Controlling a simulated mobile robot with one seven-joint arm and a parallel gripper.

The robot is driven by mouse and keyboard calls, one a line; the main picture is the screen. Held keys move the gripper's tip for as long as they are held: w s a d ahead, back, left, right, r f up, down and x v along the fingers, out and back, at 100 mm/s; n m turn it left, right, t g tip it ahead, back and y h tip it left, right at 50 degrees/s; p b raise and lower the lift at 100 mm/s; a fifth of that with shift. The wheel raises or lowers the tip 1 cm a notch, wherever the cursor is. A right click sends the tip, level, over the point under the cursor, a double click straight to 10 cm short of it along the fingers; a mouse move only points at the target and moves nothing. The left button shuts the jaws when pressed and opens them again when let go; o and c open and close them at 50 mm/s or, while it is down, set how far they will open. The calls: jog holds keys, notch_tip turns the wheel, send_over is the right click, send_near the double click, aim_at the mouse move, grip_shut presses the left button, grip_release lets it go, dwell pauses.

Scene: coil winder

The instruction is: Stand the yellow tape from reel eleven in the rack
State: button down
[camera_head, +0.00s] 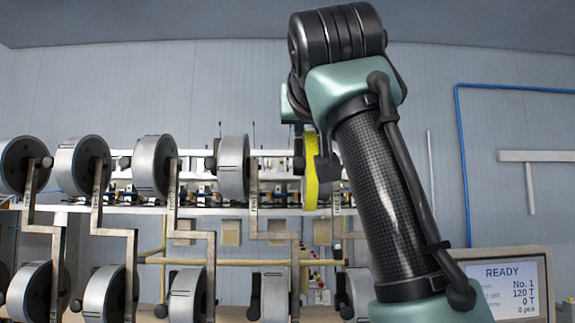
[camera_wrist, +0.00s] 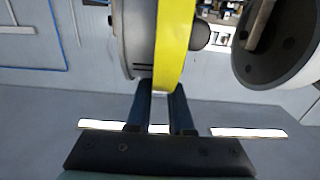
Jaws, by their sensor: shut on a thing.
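The yellow tape (camera_head: 310,172) is a thin upright ring at the right end of the upper row of reels. It also shows in the wrist view (camera_wrist: 174,45), against or very close to a grey reel (camera_wrist: 136,38); I cannot tell whether it still sits around the reel's hub. My gripper (camera_wrist: 160,88) is shut on the tape's rim, one finger on each side. In the head view my gripper (camera_head: 326,165) is mostly hidden behind my arm. Reel eleven's label cannot be read. I cannot make out the rack.
Several grey reels (camera_head: 233,168) stand in an upper row, with a lower row (camera_head: 188,294) beneath, joined by bent metal arms. Another reel (camera_wrist: 275,48) is close beside the tape in the wrist view. A monitor (camera_head: 505,290) reading READY stands at lower right.

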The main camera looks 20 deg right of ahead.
jog(key=c, duration=1.2)
grip_release()
jog(key=shift+o, duration=0.2)
jog(key=shift+f, duration=0.15)
grip_shut()
dwell(0.6)
jog(key=shift+p, duration=0.3)
dwell(0.5)
jog(key=shift+w+a+p, duration=0.1)
jog(key=shift+w+a, duration=0.1)
jog(key=shift+a, duration=0.6)
jog(key=shift+w+a+p, duration=0.1)
jog(key=shift+w+a, duration=0.15)
jog(key=shift+a, duration=0.5)
jog(key=shift+w+a+p, duration=0.1)
jog(key=shift+w+a, duration=0.1)
jog(key=shift+a, duration=0.6)
